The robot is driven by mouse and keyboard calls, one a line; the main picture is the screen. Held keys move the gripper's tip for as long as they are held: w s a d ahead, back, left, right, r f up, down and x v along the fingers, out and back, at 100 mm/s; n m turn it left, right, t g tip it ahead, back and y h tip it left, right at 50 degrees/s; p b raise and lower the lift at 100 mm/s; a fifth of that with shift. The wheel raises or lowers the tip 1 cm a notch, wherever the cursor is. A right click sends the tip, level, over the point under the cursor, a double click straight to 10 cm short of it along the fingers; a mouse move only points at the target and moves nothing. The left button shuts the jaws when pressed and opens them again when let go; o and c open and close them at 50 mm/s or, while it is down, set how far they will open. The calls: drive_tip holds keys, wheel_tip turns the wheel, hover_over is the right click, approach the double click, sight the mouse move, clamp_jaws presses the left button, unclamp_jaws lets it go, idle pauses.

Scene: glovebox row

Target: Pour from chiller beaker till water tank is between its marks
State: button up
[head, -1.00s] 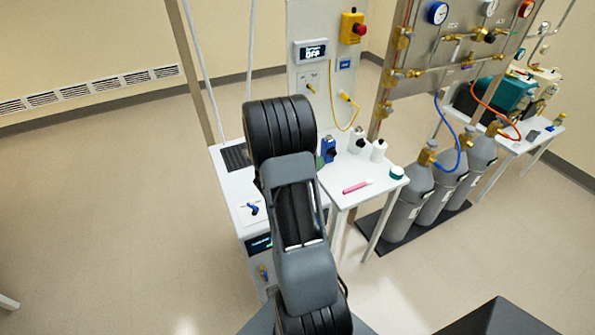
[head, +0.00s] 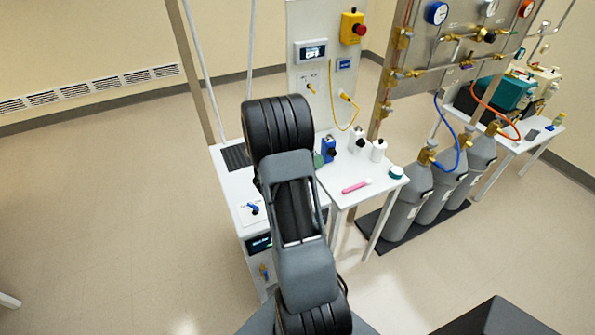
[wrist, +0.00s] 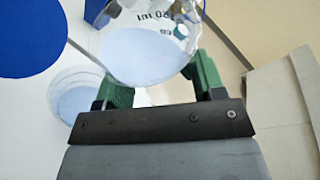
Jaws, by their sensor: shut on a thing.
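My gripper (wrist: 163,84) is shut on a clear beaker (wrist: 98,42), with a green finger on each side in the wrist view. The beaker has dark printed markings and holds pale blue liquid, whose surface shows inside it. How far the beaker tilts is hard to tell. A round, open, clear vessel (wrist: 57,80) with pale bluish liquid shows lower left, partly behind my gripper; it may be the water tank. Its marks and exact level are not visible.
A blue disc (wrist: 30,38) fills the wrist view's upper left. In the head view, a white side table (head: 340,192) holds a pink marker (head: 356,186) and several bottles. Grey gas cylinders (head: 408,205) stand to the right.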

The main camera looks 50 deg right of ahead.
drive_tip(key=shift+r+n+p, duration=0.2)
drive_tip(key=shift+n+p, duration=0.1)
idle(0.7)
drive_tip(key=shift+f+n+g+h, duration=0.15)
drive_tip(key=shift+f+n+h, duration=0.2)
drive_tip(key=shift+n, duration=0.35)
drive_tip(key=shift+f+n+g+h, duration=0.15)
drive_tip(key=shift+f+n+h, duration=0.1)
drive_tip(key=shift+n+h, duration=0.35)
idle(3.5)
drive_tip(key=shift+r+n, duration=0.35)
drive_tip(key=shift+n, duration=0.25)
idle(1.6)
